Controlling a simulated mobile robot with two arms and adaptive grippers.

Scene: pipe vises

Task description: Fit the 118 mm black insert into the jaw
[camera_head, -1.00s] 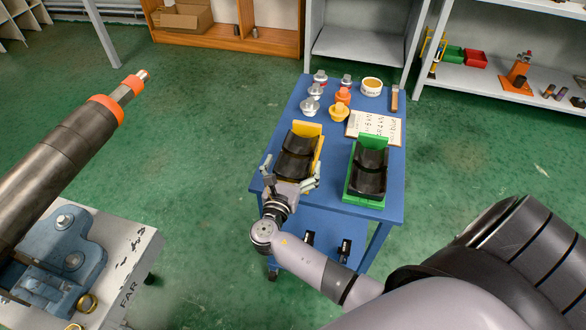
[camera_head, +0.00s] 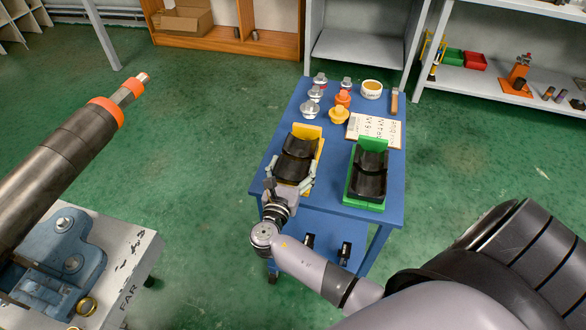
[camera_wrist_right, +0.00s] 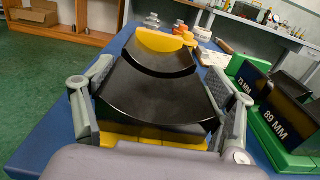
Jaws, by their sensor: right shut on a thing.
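A yellow holder (camera_head: 307,131) on the blue cart carries two black curved inserts, one behind the other. My right gripper (camera_head: 290,177) is at its front end, its fingers shut on both sides of the nearer black insert (camera_head: 291,168). The right wrist view shows this insert (camera_wrist_right: 155,95) between the fingers, still at the holder; the farther insert (camera_wrist_right: 160,52) lies behind it. No size mark shows on either. A blue vise part (camera_head: 62,245) stands on the grey bench at left; its jaw seat is only partly visible. My left gripper is not in view.
A green holder (camera_head: 373,150) with black inserts, marked 73 MM and 89 MM, stands right of the yellow one. Several plugs, a tape roll (camera_head: 372,89) and a written board (camera_head: 374,130) are behind. A banded pipe (camera_head: 75,140) overhangs the grey bench (camera_head: 125,255).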

